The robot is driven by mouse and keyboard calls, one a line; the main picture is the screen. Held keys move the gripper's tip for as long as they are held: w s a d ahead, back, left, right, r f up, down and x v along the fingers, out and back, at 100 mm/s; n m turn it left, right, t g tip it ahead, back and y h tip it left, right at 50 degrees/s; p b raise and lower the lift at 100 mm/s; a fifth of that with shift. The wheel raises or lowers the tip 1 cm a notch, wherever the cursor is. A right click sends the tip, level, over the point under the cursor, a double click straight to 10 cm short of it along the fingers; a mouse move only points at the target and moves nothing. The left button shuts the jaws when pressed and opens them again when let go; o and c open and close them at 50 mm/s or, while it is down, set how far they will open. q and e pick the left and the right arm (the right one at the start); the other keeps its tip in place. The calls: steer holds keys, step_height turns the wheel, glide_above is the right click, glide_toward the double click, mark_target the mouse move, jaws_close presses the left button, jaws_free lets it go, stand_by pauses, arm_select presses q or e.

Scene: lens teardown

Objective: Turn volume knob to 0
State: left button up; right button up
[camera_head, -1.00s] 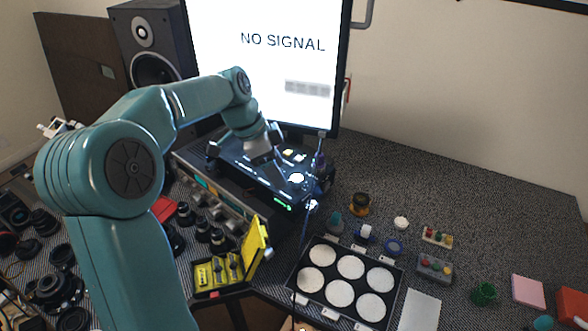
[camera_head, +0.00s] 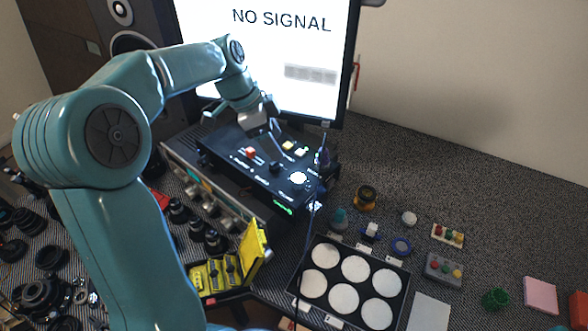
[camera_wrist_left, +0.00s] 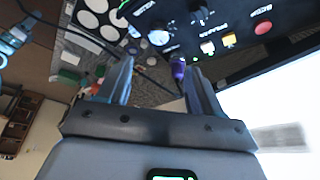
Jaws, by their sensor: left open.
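A black control box (camera_head: 228,150) stands in front of the monitor. Its top has a black knob (camera_head: 275,167), a round white face (camera_head: 298,178), a red control and pale buttons. In the left wrist view the black knob (camera_wrist_left: 200,12) and white face (camera_wrist_left: 158,37) lie beyond the fingertips. The labels are too small to read surely, so I cannot tell which control is the volume knob or its setting. My left gripper (camera_head: 274,136) is above the box's rear part, apart from the knob. In the wrist view its fingers are apart and empty. My right gripper is not seen.
The monitor (camera_head: 275,60) rises close behind the box. A purple-handled tool (camera_head: 322,158) stands at its right end. A yellow case (camera_head: 254,252), a tray of white discs (camera_head: 394,275) and small parts lie in front. The table at right rear is clear.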

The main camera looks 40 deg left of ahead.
mark_target(298, 178)
arm_select(q)
steer(key=p+x, duration=0.1)
steer(key=x, duration=1.1)
steer(key=shift+s+d+p, duration=0.1)
steer(key=shift+d+p, duration=0.05)
steer(key=shift+p, duration=0.15)
steer(key=shift+w+f, duration=0.2)
steer(key=shift+f, duration=0.15)
steer(key=shift+s, duration=0.1)
steer(key=c, duration=1.1)
